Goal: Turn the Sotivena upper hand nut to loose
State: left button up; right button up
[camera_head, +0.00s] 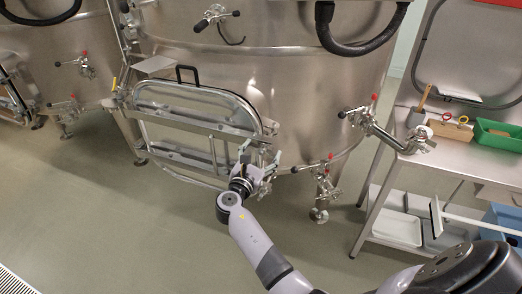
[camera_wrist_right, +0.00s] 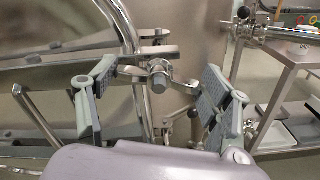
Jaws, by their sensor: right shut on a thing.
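A steel hand nut (camera_wrist_right: 160,76) with two wings sits on a clamp at the right edge of the vat's door (camera_head: 205,112). My right gripper (camera_head: 258,164) is at that edge of the door. In the right wrist view my right gripper (camera_wrist_right: 160,82) has one finger on each side of the nut, closed against its wings. The nut is mostly hidden by the gripper in the head view. No name label is readable. My left gripper is out of view.
The large steel vat (camera_head: 300,90) stands behind the door. A valve (camera_head: 325,180) hangs low to the right of the gripper, and a pipe outlet (camera_head: 375,125) juts out above it. A steel table (camera_head: 460,155) stands at the right. The floor (camera_head: 110,210) at left is clear.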

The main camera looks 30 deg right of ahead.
jog(key=n+p, duration=0.6)
jog(key=shift+w+r, duration=0.1)
jog(key=shift+r, duration=0.25)
jog(key=n+p, duration=0.3)
jog(key=shift+n, duration=0.3)
jog(key=n+p, duration=0.1)
jog(key=n, duration=0.1)
jog(key=n+p, duration=0.2)
jog(key=shift+w+a+f+n, duration=0.1)
jog(key=shift+f+n, duration=0.05)
jog(key=shift+n, duration=0.15)
jog(key=n+p, duration=0.2)
jog(key=n, duration=0.2)
jog(key=shift+f, duration=0.2)
jog(key=o, duration=1.2)
jog(key=shift+f, duration=0.1)
jog(key=shift+c, duration=0.2)
